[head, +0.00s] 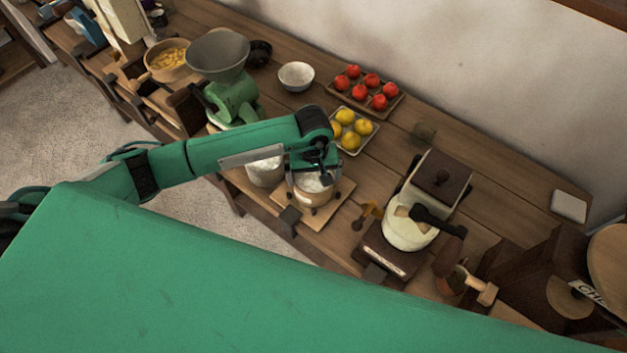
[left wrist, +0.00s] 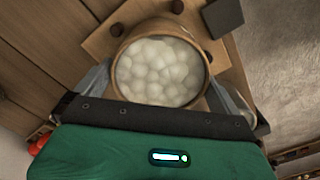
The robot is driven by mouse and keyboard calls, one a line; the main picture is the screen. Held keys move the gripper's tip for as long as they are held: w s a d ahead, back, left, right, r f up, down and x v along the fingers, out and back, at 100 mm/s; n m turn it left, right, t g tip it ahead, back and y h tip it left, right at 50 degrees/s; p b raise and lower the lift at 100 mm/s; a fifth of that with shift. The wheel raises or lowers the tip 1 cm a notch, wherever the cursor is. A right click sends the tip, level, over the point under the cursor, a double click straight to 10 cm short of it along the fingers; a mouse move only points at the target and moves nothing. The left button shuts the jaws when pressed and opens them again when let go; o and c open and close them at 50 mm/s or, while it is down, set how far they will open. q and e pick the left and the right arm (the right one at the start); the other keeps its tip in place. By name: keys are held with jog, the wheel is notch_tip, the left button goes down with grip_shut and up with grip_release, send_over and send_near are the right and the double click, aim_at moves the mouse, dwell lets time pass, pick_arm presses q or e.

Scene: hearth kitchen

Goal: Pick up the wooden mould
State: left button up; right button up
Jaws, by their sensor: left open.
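The wooden mould (head: 311,198) is a round tub full of white lumps, standing upright on a wooden board (head: 335,217) near the counter's front edge. In the left wrist view the mould (left wrist: 207,62) shows from above, its wooden rim around the white lumps. My left gripper (head: 313,180) is right over the mould and points down. In the left wrist view its open fingers (left wrist: 165,98) stand on either side of the mould; I cannot tell whether they touch it. The gripper partly hides the mould in the head view. My right gripper is not in view.
A pale pot (head: 264,174) stands close left of the mould. A green scale (head: 234,98), a crate of lemons (head: 354,148), a tray of tomatoes (head: 333,90) and a white bowl (head: 296,76) are behind. A cream grinder (head: 405,233) stands to the right.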

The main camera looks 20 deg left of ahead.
aim_at(314, 183)
pick_arm(q)
jog(key=shift+f, duration=1.2)
jog(key=c, duration=0.9)
jog(key=shift+c, duration=1)
jog(key=shift+r, duration=0.1)
